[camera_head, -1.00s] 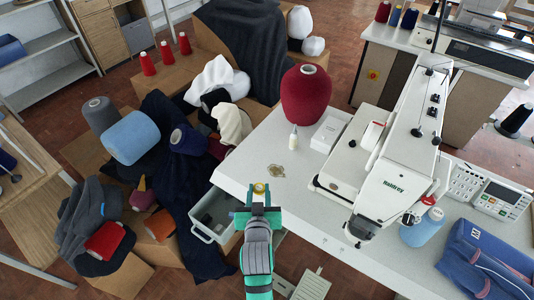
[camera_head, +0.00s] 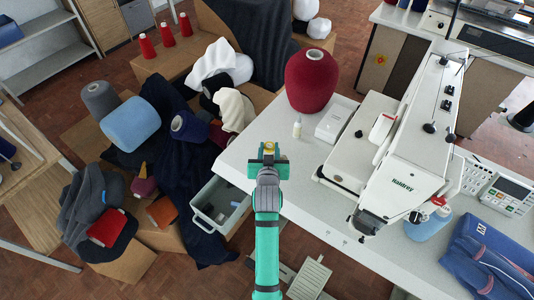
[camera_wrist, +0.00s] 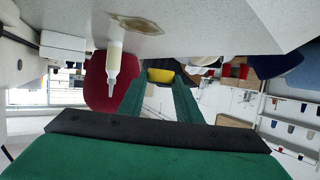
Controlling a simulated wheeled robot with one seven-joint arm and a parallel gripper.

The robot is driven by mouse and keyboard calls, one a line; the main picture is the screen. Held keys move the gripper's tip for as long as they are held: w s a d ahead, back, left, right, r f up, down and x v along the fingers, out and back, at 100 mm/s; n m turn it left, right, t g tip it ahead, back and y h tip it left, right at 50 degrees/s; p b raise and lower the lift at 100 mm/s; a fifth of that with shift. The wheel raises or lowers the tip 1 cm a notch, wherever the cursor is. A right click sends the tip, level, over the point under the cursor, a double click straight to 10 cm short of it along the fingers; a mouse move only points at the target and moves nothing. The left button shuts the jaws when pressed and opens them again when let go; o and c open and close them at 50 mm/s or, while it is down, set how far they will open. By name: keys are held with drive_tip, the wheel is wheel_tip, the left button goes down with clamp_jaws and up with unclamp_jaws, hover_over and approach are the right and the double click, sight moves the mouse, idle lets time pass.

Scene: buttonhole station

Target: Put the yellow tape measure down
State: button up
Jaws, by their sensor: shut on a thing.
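The yellow tape measure (camera_head: 269,148) is small and mostly covered by my gripper (camera_head: 269,158) in the head view. In the wrist view the yellow tape measure (camera_wrist: 160,76) sits between the two green fingertips (camera_wrist: 158,84), which are shut on it. My gripper is over the left part of the white sewing table (camera_head: 310,185), near its edge. The wrist view is upside down, with the table top (camera_wrist: 215,25) along its upper edge. Whether the tape measure touches the table cannot be told.
A small white bottle (camera_head: 297,130), a white box (camera_head: 336,120) and a dark red yarn cone (camera_head: 310,82) stand just beyond my gripper. The buttonhole machine (camera_head: 400,165) is to the right. An open drawer (camera_head: 215,205) is at the left. A brownish flat patch (camera_wrist: 138,24) lies on the table.

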sight(267, 151)
drive_tip(key=shift+w+a+f, duration=0.35)
drive_tip(key=shift+w+f, duration=0.35)
drive_tip(key=shift+f, duration=0.1)
drive_tip(key=shift+w+f, duration=0.4)
drive_tip(key=shift+w, duration=0.05)
drive_tip(key=shift+s+a+f, duration=0.1)
drive_tip(key=shift+a+f, duration=0.1)
drive_tip(key=shift+f, duration=0.4)
drive_tip(key=shift+a+f, duration=0.2)
drive_tip(key=shift+f, duration=0.35)
drive_tip(key=shift+d+f, duration=0.15)
drive_tip(key=shift+f, duration=0.2)
drive_tip(key=shift+d, duration=0.45)
drive_tip(key=shift+f, duration=0.1)
drive_tip(key=o, duration=1)
drive_tip(key=shift+a, duration=0.25)
